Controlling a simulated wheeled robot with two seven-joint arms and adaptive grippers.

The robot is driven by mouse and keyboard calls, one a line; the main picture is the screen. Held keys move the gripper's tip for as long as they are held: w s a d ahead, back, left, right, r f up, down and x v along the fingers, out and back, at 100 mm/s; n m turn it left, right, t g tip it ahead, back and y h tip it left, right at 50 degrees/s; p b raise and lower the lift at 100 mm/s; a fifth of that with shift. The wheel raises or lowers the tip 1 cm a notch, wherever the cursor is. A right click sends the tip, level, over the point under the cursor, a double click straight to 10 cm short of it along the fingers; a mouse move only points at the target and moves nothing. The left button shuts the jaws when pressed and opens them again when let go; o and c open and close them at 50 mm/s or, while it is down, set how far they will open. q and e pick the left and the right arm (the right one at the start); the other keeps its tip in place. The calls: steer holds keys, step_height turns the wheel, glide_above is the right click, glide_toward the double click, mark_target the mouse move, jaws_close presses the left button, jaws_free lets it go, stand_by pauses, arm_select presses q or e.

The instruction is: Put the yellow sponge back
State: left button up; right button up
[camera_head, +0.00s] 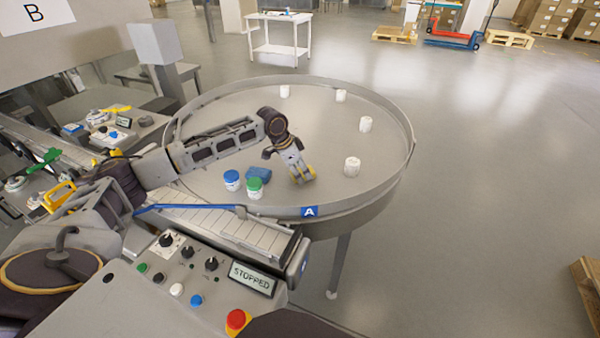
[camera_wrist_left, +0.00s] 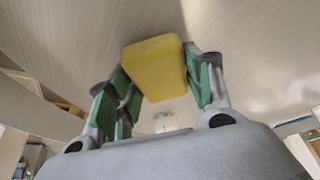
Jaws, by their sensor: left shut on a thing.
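The yellow sponge (camera_wrist_left: 155,66) is a block held between the green-padded fingers of my left gripper (camera_wrist_left: 158,75) in the left wrist view. In the head view, my left gripper (camera_head: 304,177) is over the near middle of the round turntable (camera_head: 315,120). Only small yellow parts show there around the fingers, and I cannot tell whether the sponge touches the table. My right gripper is not in view.
Left of the gripper stand a blue-lidded jar (camera_head: 232,182), a green-lidded jar (camera_head: 255,190) and a blue object (camera_head: 258,173). A white jar (camera_head: 352,166) stands to the right, with several others farther back. A conveyor (camera_head: 225,222) and a control panel reading STOPPED (camera_head: 253,277) are in front.

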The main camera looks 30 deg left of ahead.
arm_select(q)
steer(key=shift+f, duration=0.4)
steer(key=o, duration=1)
steer(key=shift+f, duration=0.1)
steer(key=shift+c, duration=0.2)
steer(key=v, duration=1.2)
step_height(320, 180, up, 10)
steer(key=p, duration=0.9)
steer(key=shift+p, duration=0.4)
